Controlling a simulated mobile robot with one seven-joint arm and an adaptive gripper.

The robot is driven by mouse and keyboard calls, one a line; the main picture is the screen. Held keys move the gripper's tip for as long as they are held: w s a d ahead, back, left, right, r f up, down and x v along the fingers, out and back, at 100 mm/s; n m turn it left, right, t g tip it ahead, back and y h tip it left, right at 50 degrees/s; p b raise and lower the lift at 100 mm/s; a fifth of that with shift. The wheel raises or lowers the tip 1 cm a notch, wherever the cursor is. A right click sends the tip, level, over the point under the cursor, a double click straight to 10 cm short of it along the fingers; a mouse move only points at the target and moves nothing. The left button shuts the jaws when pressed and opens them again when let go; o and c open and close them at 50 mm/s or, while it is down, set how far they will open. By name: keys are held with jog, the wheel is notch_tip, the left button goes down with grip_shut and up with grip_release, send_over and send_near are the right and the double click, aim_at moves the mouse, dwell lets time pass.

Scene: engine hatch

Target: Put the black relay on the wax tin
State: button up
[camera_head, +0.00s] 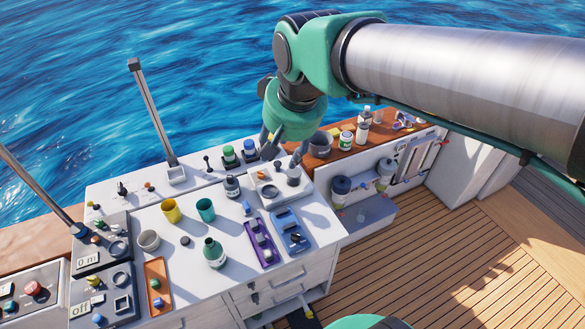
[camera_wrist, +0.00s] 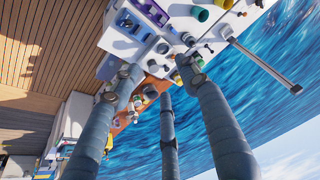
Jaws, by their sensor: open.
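My gripper (camera_head: 279,152) is open, its fingers apart above the back right part of the white worktop. In the wrist view my gripper (camera_wrist: 162,78) spreads its fingers with nothing held between them. I cannot pick out the black relay with certainty; small blocks sit in the purple tray (camera_head: 249,228). I cannot tell for sure which item is the wax tin. A small dark round piece (camera_head: 185,241) lies mid-worktop. A grey round container (camera_head: 320,145) stands on the wooden ledge beyond my gripper.
The white worktop (camera_head: 180,264) also holds a yellow cup (camera_head: 171,211), a teal cup (camera_head: 206,210), a green bottle (camera_head: 214,252), a blue tray (camera_head: 291,231) and an orange tray (camera_head: 158,286). A tall post (camera_head: 152,112) rises at the back. Control panels stand left.

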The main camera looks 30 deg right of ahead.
jog(key=s+f+n+t, duration=0.1)
jog(key=s+f, duration=0.1)
jog(key=s, duration=1)
jog(key=shift+d+f, duration=0.35)
notch_tip(320, 180, down, 17)
jog(key=b, duration=1.7)
